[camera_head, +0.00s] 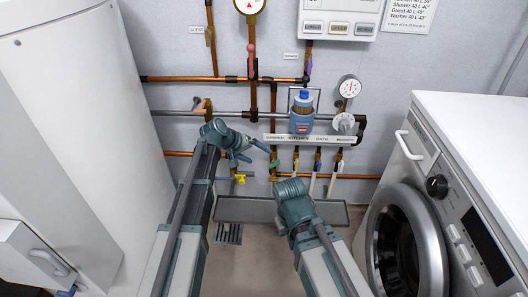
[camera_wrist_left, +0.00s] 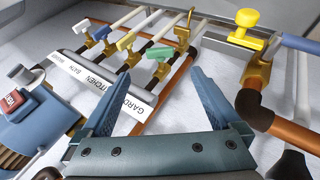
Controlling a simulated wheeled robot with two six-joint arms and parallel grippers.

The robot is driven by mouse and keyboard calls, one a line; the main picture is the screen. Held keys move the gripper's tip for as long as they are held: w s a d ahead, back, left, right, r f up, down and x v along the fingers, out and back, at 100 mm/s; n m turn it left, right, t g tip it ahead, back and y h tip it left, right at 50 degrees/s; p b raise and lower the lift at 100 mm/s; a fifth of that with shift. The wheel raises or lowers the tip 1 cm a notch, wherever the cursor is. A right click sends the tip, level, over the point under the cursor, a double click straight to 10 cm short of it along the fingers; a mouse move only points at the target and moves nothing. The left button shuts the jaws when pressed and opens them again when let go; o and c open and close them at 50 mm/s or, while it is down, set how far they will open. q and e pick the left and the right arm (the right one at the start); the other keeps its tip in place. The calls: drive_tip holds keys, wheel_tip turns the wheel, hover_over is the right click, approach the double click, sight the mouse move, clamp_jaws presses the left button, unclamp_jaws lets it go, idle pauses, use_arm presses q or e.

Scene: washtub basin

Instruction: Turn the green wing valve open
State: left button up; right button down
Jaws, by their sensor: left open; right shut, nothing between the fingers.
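The green wing valve (camera_head: 274,163) sits on the leftmost of several short vertical pipes below the white label strip. In the left wrist view its green handle (camera_wrist_left: 161,71) lies ahead of my fingers, by the GARDEN label. My left gripper (camera_head: 256,153) is open, just left of the valve in the head view. In the left wrist view its spread fingers (camera_wrist_left: 155,79) have the handle between their tips in the picture; I see no clear contact. My right gripper (camera_head: 288,190) is shut and empty, below the valve, its fingertips mostly hidden.
Other valve handles, including a blue one (camera_wrist_left: 134,60) and a white one (camera_wrist_left: 126,41), stand beside the green one. A yellow valve (camera_head: 239,179) is at lower left. A blue-capped filter (camera_head: 303,118) stands above the label strip (camera_head: 325,139). A washing machine (camera_head: 405,240) is at right.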

use_arm(q)
drive_tip(key=shift+p+v, duration=1.1)
drive_tip(key=shift+v, duration=1.1)
use_arm(e)
drive_tip(key=shift+r, duration=1.65)
